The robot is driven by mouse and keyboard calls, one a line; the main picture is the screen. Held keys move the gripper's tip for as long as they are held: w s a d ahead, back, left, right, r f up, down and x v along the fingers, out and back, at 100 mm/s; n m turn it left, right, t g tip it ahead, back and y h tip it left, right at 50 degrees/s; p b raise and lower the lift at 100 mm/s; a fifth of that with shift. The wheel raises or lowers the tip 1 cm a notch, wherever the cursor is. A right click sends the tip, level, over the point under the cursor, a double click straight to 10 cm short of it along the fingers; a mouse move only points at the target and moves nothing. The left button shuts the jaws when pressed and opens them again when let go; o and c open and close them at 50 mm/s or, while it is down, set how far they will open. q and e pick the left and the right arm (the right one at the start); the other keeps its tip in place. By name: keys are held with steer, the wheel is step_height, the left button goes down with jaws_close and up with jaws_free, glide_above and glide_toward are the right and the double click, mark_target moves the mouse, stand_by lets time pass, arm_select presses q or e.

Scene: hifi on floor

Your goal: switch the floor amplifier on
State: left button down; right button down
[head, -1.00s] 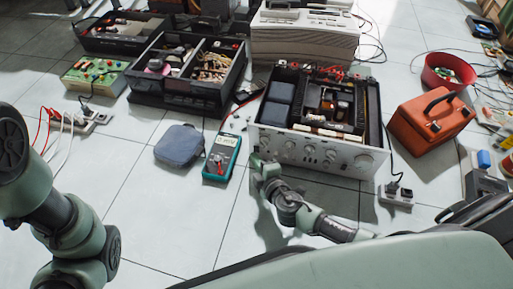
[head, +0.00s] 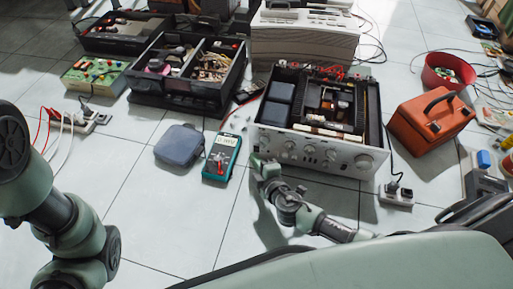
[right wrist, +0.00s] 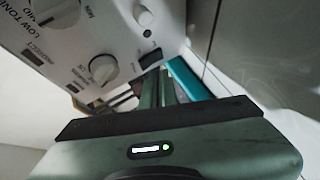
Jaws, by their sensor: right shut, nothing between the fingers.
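The floor amplifier (head: 322,153) stands on the tiles with its top open and its silver front panel facing me. In the right wrist view, its panel (right wrist: 120,35) shows several round knobs, and a dark rectangular button (right wrist: 150,58) lies just beyond my fingertips. My right gripper (head: 258,162) is shut and empty at the panel's lower left end; its fingers (right wrist: 160,88) also show in the right wrist view. I cannot tell whether they touch the panel. My left arm comes in from the left, but its gripper is out of view.
A teal multimeter (head: 221,158) and a blue-grey pouch (head: 180,145) lie left of the amplifier. An orange case (head: 432,120) and a small power socket block (head: 397,194) are to its right. Black parts bins (head: 165,100) stand behind left.

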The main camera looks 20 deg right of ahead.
steer(key=shift+w+d, duration=0.1)
stand_by(0.4)
steer(key=shift+w+d, duration=0.15)
steer(key=shift+w, duration=0.1)
steer(key=shift+w+d+r, duration=0.1)
steer(key=shift+w+d, duration=0.05)
steer(key=shift+w, duration=0.1)
stand_by(0.6)
steer(key=shift+s, duration=0.1)
steer(key=shift+s+a, duration=0.4)
steer(key=shift+s, duration=0.15)
